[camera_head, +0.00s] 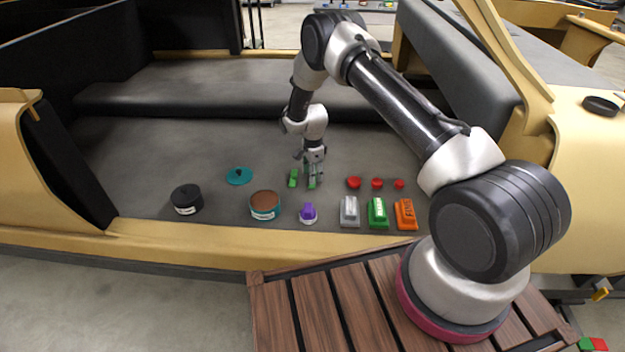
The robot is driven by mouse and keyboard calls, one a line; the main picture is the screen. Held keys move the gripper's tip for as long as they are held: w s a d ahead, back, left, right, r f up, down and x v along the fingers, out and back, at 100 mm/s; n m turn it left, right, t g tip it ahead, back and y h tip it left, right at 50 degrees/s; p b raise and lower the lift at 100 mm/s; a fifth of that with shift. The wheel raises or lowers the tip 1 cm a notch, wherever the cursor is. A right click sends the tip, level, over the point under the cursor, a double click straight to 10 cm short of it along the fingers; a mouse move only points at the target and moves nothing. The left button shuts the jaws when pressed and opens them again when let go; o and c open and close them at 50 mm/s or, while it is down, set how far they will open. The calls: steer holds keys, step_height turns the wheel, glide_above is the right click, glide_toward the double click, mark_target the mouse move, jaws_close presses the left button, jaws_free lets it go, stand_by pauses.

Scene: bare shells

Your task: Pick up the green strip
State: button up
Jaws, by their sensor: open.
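A small bright green piece (293,178), which looks like the green strip, lies on the grey floor of the open shell, just left of my gripper. More green shows at the fingertips; I cannot tell if it is the same strip passing behind them or a separate piece. My gripper (312,180) points down, open, low over the floor right beside the green. The fingers hide part of this spot, and contact cannot be made out.
Nearer the front edge stand a black pot (187,199), a brown-topped tub (265,205), a purple-topped item (308,213), and grey (349,211), green (378,213) and orange (405,214) blocks. Red round pieces (354,182) lie right; a teal disc (239,175) lies left. Floor behind is clear.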

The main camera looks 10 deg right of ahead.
steer(key=shift+f, duration=0.4)
steer(key=c, duration=0.8)
